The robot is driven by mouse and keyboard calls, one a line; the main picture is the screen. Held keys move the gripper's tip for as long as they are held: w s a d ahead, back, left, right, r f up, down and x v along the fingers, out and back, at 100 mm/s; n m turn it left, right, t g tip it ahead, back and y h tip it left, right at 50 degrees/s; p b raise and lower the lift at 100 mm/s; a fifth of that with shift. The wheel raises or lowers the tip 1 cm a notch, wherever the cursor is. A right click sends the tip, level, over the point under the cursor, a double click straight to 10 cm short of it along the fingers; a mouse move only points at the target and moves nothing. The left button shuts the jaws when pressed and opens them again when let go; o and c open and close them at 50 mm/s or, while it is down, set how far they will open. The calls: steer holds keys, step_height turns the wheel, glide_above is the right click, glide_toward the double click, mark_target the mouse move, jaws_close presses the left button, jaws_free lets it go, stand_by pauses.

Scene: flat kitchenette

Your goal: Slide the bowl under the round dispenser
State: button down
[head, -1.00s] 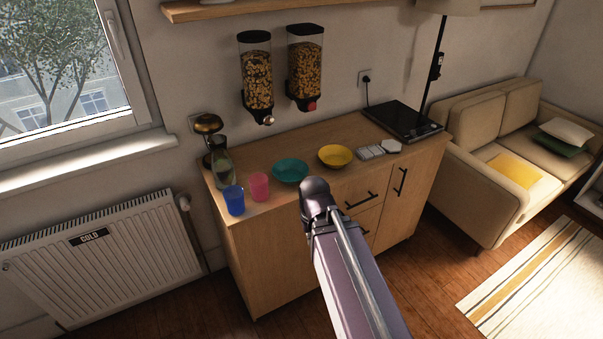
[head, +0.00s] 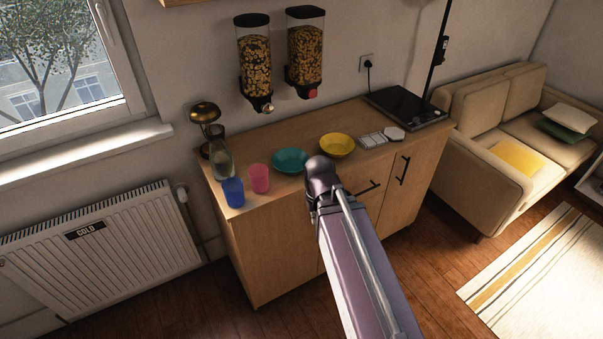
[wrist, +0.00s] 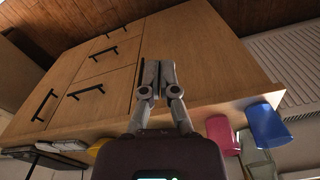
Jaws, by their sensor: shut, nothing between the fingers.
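A teal bowl (head: 287,160) stands on the wooden sideboard. Two dispensers with brown cereal hang on the wall above: the left one (head: 255,65) looks rounded, the right one (head: 305,50) looks boxier. The left one has a metallic knob, the right one a red knob. In the head view my arm ends just in front of the bowls, and the gripper itself is hidden. In the wrist view my gripper (wrist: 159,72) is shut and empty in front of the cabinet fronts.
Bare wood lies behind the bowls.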

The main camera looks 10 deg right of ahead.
steer(key=w+d+r+n+t+p, duration=0.1)
steer(key=w+d+r+n, duration=0.1)
steer(key=w, duration=0.7)
steer(key=w+d+r+n+t+y+p, duration=0.1)
steer(key=w+d+r+n+t+p, duration=0.1)
steer(key=w, duration=0.7)
steer(key=shift+w, duration=0.4)
steer(key=shift+f, duration=0.1)
steer(key=b+x, duration=0.3)
steer(key=w+b+x, duration=0.1)
steer(key=b+x, duration=0.2)
steer(key=x, duration=0.1)
steer(key=w+a+b+x, duration=0.1)
steer(key=b+x, duration=0.2)
steer(key=shift+w, duration=0.1)
steer(key=shift+w+a, duration=0.35)
steer(key=shift+w, duration=0.35)
steer(key=w+a, duration=0.2)
steer(key=w, duration=0.4)
steer(key=w+a, duration=0.2)
steer(key=w, duration=0.3)
steer(key=w+a, duration=0.3)
steer(key=w, duration=0.3)
steer(key=shift+w, duration=0.3)
